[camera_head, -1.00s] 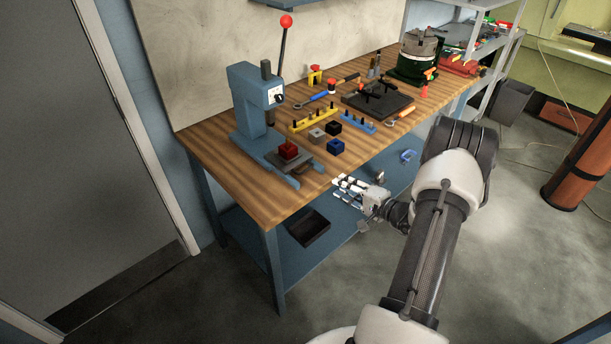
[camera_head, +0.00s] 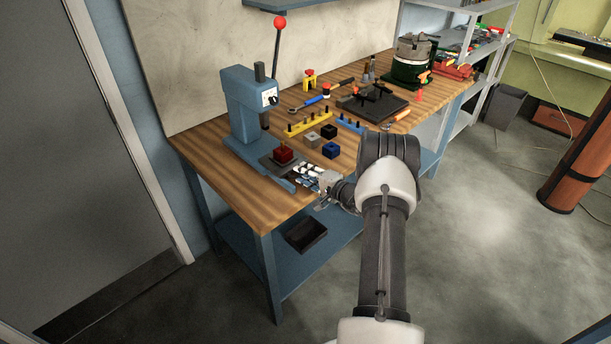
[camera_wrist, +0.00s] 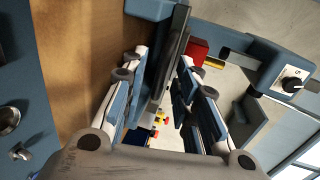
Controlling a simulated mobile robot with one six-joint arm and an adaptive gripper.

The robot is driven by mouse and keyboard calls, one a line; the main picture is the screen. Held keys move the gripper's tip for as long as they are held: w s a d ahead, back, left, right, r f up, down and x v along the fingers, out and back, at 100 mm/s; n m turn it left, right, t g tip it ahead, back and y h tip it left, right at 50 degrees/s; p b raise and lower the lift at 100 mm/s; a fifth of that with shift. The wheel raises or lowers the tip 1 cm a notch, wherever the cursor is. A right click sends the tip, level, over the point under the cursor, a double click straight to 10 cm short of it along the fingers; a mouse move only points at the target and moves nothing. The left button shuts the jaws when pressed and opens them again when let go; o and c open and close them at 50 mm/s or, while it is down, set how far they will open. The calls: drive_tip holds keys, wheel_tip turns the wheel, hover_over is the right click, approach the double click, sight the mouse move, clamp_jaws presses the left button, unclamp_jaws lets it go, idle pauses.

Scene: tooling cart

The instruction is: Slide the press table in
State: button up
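The blue arbor press (camera_head: 243,105) stands at the near-left end of the wooden bench, its red-ball lever upright. Its dark press table (camera_head: 268,163) sticks out in front of the column and bears a red block (camera_head: 283,153). My gripper (camera_head: 306,174) is at the table's front right side, over the bench edge. In the wrist view the dark table (camera_wrist: 172,60) stands edge-on between my spread fingers (camera_wrist: 160,95). The red block (camera_wrist: 197,50) is on its right. The fingers look open; I cannot tell whether either touches the table. In the head view my fingers partly hide the table's near side.
A grey block (camera_head: 312,140), a black block (camera_head: 328,131) and a blue block (camera_head: 331,150) stand close right of the table. A yellow peg rack (camera_head: 308,124) is behind them. A black tray (camera_head: 306,235) lies on the lower shelf.

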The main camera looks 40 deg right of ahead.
clamp_jaws()
idle(0.3)
idle(0.5)
